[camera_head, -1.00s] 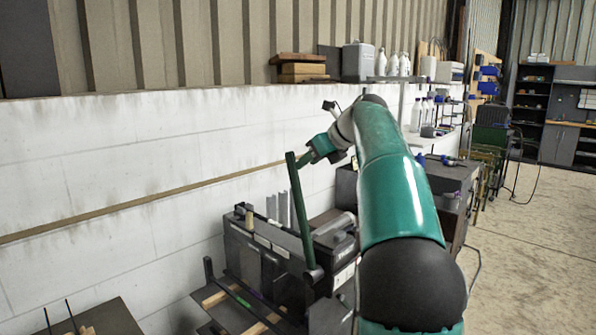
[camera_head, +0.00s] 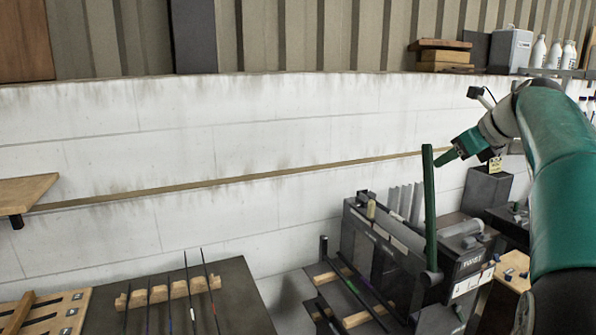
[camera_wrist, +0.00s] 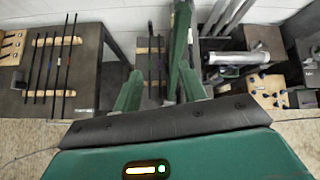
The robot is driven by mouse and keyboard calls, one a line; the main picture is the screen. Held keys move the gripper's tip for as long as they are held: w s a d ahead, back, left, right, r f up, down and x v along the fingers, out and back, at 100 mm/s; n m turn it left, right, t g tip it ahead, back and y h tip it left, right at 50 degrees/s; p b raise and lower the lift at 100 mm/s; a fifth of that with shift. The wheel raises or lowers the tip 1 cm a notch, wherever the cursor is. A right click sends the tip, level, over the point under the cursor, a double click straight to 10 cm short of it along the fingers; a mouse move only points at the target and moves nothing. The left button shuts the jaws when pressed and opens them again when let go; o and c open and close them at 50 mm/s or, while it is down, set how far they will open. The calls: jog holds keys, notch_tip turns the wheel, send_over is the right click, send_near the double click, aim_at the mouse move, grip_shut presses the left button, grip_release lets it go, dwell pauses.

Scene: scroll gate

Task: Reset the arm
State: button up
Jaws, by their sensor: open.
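My gripper (camera_head: 440,158) is at the end of my teal arm, on the right in the head view. It is open and points down and left towards the top of an upright green lever (camera_head: 430,205). The lever stands on the front of a dark grey machine (camera_head: 465,262). In the wrist view the two green fingers of my gripper (camera_wrist: 160,88) are spread apart. The green lever (camera_wrist: 181,45) shows near the right finger with nothing visibly gripped. Whether the lever touches a finger cannot be told.
A dark table (camera_head: 245,300) with several thin rods on wooden racks stands left of the machine. A wooden board (camera_head: 40,300) is at the lower left, and a shelf (camera_head: 25,192) juts out above it. A white block wall (camera_head: 250,140) runs behind everything.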

jog(key=s+a+f+n+g+h, duration=0.1)
jog(key=s+a+f+n, duration=0.4)
jog(key=s+a+n, duration=0.3)
jog(key=s+a+f+n+g, duration=0.1)
jog(key=s+a+f+n, duration=0.4)
jog(key=s+a+n, duration=0.25)
jog(key=s+a+f+n+h, duration=0.1)
jog(key=s+a+f+n, duration=0.2)
jog(key=s+f+n, duration=0.4)
jog(key=s+a+f+n+g+h, duration=0.1)
jog(key=s+a+f+n, duration=0.2)
jog(key=s+f+n, duration=0.4)
jog(key=shift+s+a+f, duration=0.35)
jog(key=shift+s+f, duration=0.3)
jog(key=shift+s, duration=0.55)
